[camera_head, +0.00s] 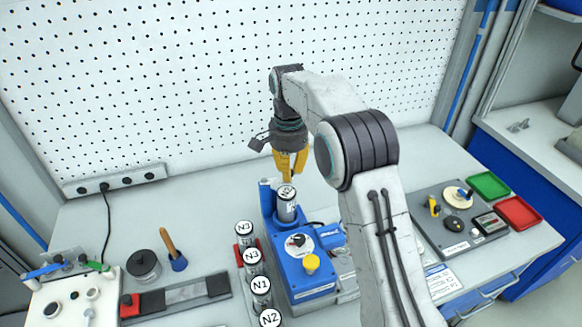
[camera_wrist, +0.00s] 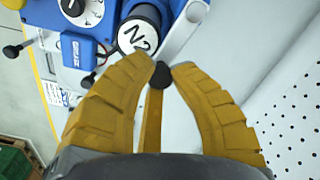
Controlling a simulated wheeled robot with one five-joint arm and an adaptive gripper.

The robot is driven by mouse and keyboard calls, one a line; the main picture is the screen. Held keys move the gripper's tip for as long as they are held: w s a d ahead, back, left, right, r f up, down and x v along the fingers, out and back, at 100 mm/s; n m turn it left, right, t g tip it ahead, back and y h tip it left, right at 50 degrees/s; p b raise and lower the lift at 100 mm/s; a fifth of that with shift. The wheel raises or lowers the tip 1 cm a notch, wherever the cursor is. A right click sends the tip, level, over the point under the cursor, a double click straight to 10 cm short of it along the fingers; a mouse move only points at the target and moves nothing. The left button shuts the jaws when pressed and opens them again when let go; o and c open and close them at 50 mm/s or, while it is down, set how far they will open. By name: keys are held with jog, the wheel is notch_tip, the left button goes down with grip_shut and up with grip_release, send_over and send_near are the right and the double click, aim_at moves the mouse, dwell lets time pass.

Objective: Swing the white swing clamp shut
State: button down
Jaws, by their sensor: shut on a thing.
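My gripper (camera_head: 290,174) has yellow fingers and is low at the back of the blue machine, just behind an upright can (camera_head: 287,208). In the wrist view its fingertips (camera_wrist: 163,68) close around a black knob (camera_wrist: 155,77). A pale bar (camera_wrist: 183,32) runs from beside this knob toward the top edge, next to the can marked N2 (camera_wrist: 138,36). In the head view my fingers and the can hide the clamp.
The blue machine (camera_head: 303,277) has a dial and a yellow button. Several labelled cans, such as N1 (camera_head: 261,290), stand to its left. A grey panel (camera_head: 461,250) and green (camera_head: 488,186) and red (camera_head: 518,212) trays lie at right. The back bench is mostly clear below the pegboard (camera_head: 230,80).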

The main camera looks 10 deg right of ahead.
aim_at(287, 193)
jog(key=s+m, duration=0.2)
jog(key=m, duration=0.1)
jog(key=shift+a+f, duration=0.15)
jog(key=shift+f, duration=0.05)
jog(key=shift+s+a+m+b, duration=0.2)
jog(key=shift+s+m, duration=0.2)
jog(key=shift+m, duration=0.45)
jog(key=shift+s+a+m+b, duration=0.15)
jog(key=shift+s+m, duration=0.2)
jog(key=shift+m, duration=0.5)
jog(key=c, duration=1)
grip_release()
jog(key=shift+c, duration=0.2)
jog(key=shift+w+r, duration=0.1)
notch_tip(287, 193, up, 12)
